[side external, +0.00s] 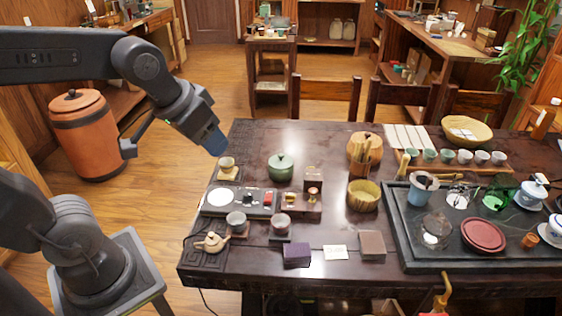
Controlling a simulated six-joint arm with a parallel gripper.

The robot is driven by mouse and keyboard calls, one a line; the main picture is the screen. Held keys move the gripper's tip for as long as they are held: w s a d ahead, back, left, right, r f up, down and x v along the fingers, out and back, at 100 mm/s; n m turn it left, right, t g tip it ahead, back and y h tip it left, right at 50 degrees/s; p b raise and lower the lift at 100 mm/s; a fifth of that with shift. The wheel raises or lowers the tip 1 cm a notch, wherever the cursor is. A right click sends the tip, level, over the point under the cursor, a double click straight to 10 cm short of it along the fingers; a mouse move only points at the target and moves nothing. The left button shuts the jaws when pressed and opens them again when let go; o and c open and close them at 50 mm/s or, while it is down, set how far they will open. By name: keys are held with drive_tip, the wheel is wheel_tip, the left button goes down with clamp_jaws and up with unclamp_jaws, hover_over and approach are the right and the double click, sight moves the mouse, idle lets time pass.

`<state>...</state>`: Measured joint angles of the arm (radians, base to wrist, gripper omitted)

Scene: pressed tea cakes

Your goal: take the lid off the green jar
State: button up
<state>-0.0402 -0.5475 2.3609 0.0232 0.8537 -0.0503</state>
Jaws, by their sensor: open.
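The green jar (281,173) stands upright on the dark table, left of its middle. Its domed green lid (281,159) with a small knob is seated on top. My gripper (214,143) is in the air up and to the left of the jar, over the table's left edge. It is open, points down and to the right, and is apart from the jar and lid. Its fingers are small and hard to make out.
A small cup (227,162) on a stand is left of the jar. A burner panel (238,201) and a wooden stand (300,201) sit in front of it. A wooden tool holder (364,149) is to the right. Bare table lies behind the jar.

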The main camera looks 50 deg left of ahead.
drive_tip(key=w+a+f+n, duration=0.15)
drive_tip(key=w+a, duration=0.25)
drive_tip(key=w, duration=0.7)
drive_tip(key=n+g+y, duration=0.2)
drive_tip(key=n, duration=0.1)
hover_over(281, 155)
drive_tip(key=s+d, duration=0.1)
drive_tip(key=s, duration=0.1)
wheel_tip(281, 155, down, 21)
drive_tip(key=shift+d, duration=0.1)
drive_tip(key=shift+t, duration=0.3)
drive_tip(key=shift+x, duration=2.95)
drive_tip(key=shift+c, duration=0.2)
clamp_jaws()
drive_tip(key=shift+r, duration=0.1)
